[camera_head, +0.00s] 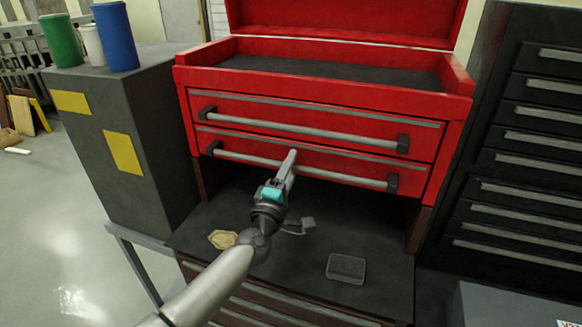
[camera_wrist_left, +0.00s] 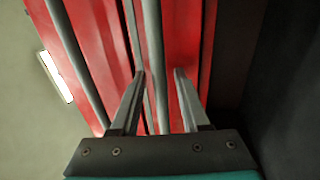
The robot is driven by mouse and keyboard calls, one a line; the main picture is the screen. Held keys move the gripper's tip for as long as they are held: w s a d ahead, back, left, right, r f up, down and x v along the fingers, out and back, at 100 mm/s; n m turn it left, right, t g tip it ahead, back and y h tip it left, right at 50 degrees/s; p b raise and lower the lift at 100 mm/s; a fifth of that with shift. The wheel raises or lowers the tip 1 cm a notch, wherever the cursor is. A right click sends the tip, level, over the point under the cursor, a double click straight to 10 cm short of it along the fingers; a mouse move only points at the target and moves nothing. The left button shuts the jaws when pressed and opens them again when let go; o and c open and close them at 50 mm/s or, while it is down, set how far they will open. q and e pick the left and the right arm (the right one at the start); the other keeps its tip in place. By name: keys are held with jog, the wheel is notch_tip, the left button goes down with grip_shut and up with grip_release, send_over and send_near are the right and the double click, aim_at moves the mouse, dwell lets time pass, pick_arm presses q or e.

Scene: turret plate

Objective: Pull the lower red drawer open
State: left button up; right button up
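The lower red drawer (camera_head: 345,161) is in the red tool chest in the head view, and its front looks flush with the chest. Its long grey bar handle (camera_head: 350,177) runs across its front. My left gripper (camera_head: 291,153) reaches up to the middle of this handle. In the left wrist view, the two fingers (camera_wrist_left: 160,72) are apart, and the handle bar (camera_wrist_left: 152,35) runs through the gap between them. A gap shows beside the bar, so the fingers are not closed on it. My right gripper is in neither view.
The upper drawer's handle (camera_head: 300,128) lies just above. Below is a dark shelf with a yellowish piece (camera_head: 222,239) and a dark box (camera_head: 346,267). A grey cabinet (camera_head: 130,150) with cups stands left, and a black drawer cabinet (camera_head: 520,150) stands right.

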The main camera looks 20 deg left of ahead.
pick_arm(q)
grip_shut()
dwell(1.2)
